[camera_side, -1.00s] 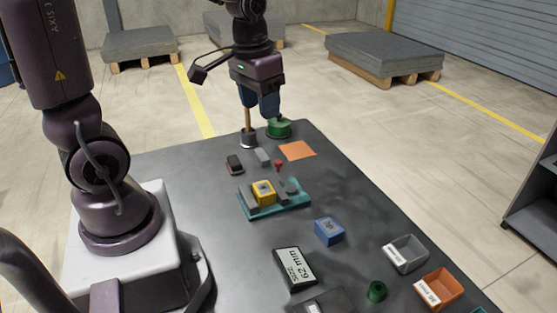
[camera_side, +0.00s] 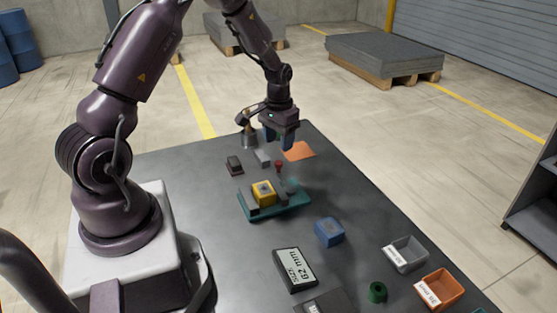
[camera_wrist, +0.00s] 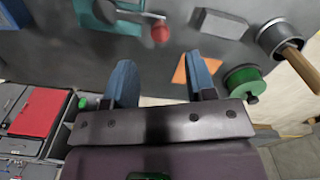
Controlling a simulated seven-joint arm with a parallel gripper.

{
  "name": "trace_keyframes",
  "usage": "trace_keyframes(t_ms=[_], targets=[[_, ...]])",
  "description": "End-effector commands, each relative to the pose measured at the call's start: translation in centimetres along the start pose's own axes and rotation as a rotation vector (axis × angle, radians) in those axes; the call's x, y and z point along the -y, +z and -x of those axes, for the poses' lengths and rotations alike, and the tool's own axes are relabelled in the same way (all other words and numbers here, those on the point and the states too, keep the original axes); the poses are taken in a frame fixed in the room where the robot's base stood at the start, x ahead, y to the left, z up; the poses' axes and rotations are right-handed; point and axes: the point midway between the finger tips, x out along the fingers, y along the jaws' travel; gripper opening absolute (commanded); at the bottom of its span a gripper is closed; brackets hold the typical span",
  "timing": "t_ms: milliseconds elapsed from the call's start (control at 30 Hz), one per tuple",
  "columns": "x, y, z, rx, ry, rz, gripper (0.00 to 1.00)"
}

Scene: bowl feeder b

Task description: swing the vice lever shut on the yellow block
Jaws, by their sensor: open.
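The yellow block (camera_side: 263,190) sits in the vice on its teal base (camera_side: 300,206), near the middle of the table. The vice lever's red knob (camera_side: 279,163) stands up just behind the vice. In the wrist view the red knob (camera_wrist: 160,32) is at the top, at the end of a pale lever arm (camera_wrist: 138,13) beside part of the teal base (camera_wrist: 88,16). The yellow block is out of that view. My gripper (camera_side: 280,141) is open and empty, above the table behind the knob and apart from it. Its two blue fingers show spread in the wrist view (camera_wrist: 162,78).
A metal cup with a wooden handle (camera_wrist: 290,45) and a green spool (camera_wrist: 243,80) stand at the back, near an orange patch (camera_side: 301,151). A grey block (camera_side: 262,158) and a dark block (camera_side: 234,164) lie behind the vice. A blue block (camera_side: 329,231) sits in front right.

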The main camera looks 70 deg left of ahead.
Motion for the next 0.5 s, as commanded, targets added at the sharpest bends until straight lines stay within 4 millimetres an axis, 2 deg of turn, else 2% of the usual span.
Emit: trace_keyframes(t_ms=[100, 233, 500], targets=[[0.0, 0.1, -2.6, 0.005, 0.001, 0.0, 0.51], [0.0, 0.0, -4.7, 0.002, 0.0, 0.0, 0.51], [0.0, 0.0, -6.7, 0.0, 0.0, 0.0, 0.51]])
